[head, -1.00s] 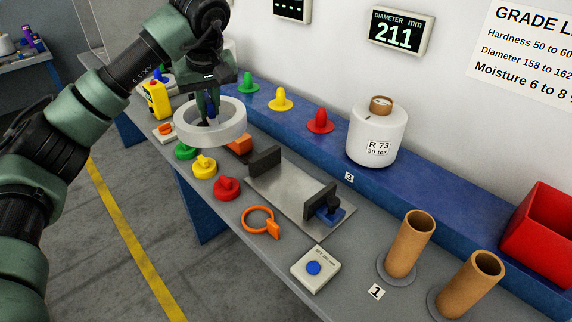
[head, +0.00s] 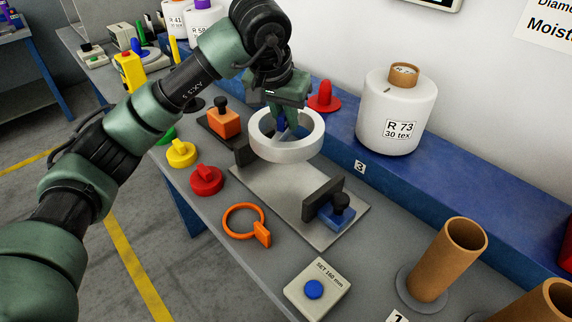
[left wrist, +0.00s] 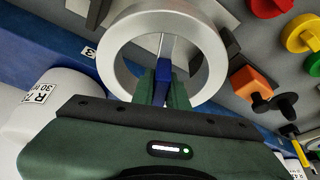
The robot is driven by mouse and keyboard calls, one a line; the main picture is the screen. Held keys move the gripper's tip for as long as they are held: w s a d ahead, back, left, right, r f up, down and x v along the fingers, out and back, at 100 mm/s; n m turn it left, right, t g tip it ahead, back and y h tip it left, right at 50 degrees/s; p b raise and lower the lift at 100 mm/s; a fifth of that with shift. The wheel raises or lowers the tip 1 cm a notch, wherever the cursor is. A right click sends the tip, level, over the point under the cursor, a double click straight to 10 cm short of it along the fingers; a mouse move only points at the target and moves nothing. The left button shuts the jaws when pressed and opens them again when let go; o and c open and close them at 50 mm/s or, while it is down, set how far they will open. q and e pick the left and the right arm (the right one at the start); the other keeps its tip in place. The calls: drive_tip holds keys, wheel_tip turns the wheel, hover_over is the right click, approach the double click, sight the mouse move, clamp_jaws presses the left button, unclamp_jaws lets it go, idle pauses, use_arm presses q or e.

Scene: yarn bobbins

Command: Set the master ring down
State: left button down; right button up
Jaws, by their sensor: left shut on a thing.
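The master ring (head: 286,152) is a pale silver band, held roughly level over the far part of the grey gauge plate (head: 268,199). My left gripper (head: 287,127) is shut on it, with the fingers reaching down at the ring's opening. A blue piece shows between the fingers in the left wrist view, where the ring (left wrist: 112,48) lies just beyond the gripper (left wrist: 163,92). I cannot tell how large the gap under the ring is. The plate carries an orange block (head: 224,123) at its far end and a blue block (head: 335,214) at its near end, each beside a dark upright jaw. My right gripper is out of view.
A white bobbin (head: 390,105) stands on the blue ledge right of the ring. Red (head: 206,180) and yellow (head: 181,153) knobbed pieces and an orange ring gauge (head: 239,235) lie left of the plate. A blue-button box (head: 330,271) and a cardboard tube (head: 446,260) are nearer.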

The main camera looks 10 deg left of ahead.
sight(276, 137)
use_arm(q)
wheel_tip(276, 137, down, 12)
drive_tip(key=shift+f+p, duration=0.2)
drive_tip(key=shift+p, duration=0.35)
drive_tip(key=shift+f, duration=0.1)
drive_tip(key=c, duration=1.7)
unclamp_jaws()
drive_tip(key=shift+f, duration=0.1)
drive_tip(key=o, duration=0.3)
drive_tip(key=b+v, duration=0.1)
drive_tip(key=v, duration=1.1)
drive_tip(key=shift+a, duration=0.1)
